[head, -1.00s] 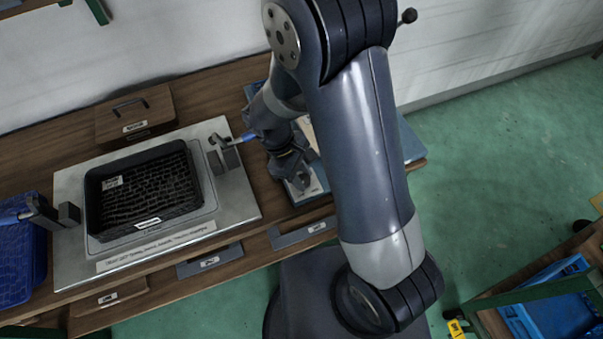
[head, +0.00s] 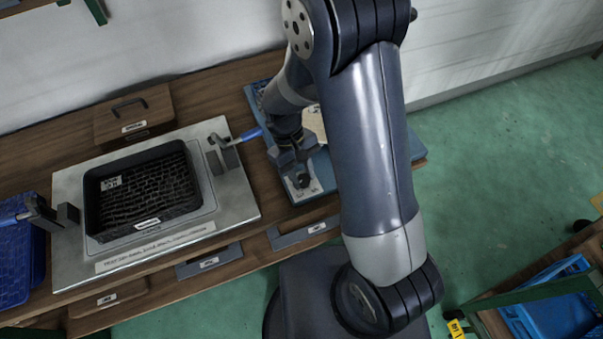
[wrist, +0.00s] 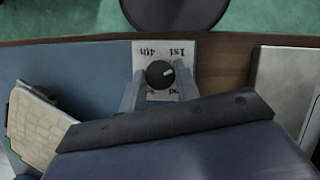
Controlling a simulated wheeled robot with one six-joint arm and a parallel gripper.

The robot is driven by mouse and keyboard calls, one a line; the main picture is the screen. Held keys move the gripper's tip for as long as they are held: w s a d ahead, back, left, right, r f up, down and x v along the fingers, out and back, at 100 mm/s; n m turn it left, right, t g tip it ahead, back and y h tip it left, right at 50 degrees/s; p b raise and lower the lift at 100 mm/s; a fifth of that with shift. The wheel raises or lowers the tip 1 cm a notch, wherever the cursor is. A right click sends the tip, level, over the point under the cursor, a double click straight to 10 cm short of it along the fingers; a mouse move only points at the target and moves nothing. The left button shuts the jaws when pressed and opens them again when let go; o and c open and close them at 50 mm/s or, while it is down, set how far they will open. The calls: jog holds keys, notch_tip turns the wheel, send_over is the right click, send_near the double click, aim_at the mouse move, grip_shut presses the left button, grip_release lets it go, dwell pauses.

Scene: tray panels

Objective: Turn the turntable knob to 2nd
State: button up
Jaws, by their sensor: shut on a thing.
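The black turntable knob (wrist: 160,74) sits on a white label card (wrist: 179,61) printed with 1st and 4th along its far edge, upside down in the wrist view. The lower labels are partly hidden. The knob's white pointer mark faces right and slightly up, below the 1st label; its exact setting is hard to tell. My gripper (wrist: 159,86) is shut on the knob, one finger on each side.
A cream patterned piece (wrist: 38,128) lies on the panel at left in the wrist view. In the head view a grey plate (head: 75,255) holding a black tray (head: 150,223) and a blue-handled lever (head: 249,135) stand left of my gripper. Drawer fronts line the bench's front edge.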

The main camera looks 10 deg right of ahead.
jog(key=m+y, duration=0.1)
jog(key=m, duration=0.2)
jog(key=shift+d+m, duration=0.15)
jog(key=shift+m, duration=0.25)
jog(key=m+y, duration=0.2)
jog(key=m, duration=0.2)
jog(key=shift+d+m+b, duration=0.1)
jog(key=shift+m+b, duration=0.2)
jog(key=m+y, duration=0.1)
jog(key=m, duration=0.2)
jog(key=shift+d+m, duration=0.1)
jog(key=shift+m, duration=0.2)
jog(key=shift+m+t+y, duration=0.5)
jog(key=shift+m+y, duration=0.3)
jog(key=shift+m, duration=1.1)
jog(key=shift+s, duration=0.1)
jog(key=o, duration=1)
jog(key=shift+c, duration=0.2)
jog(key=v, duration=1.1)
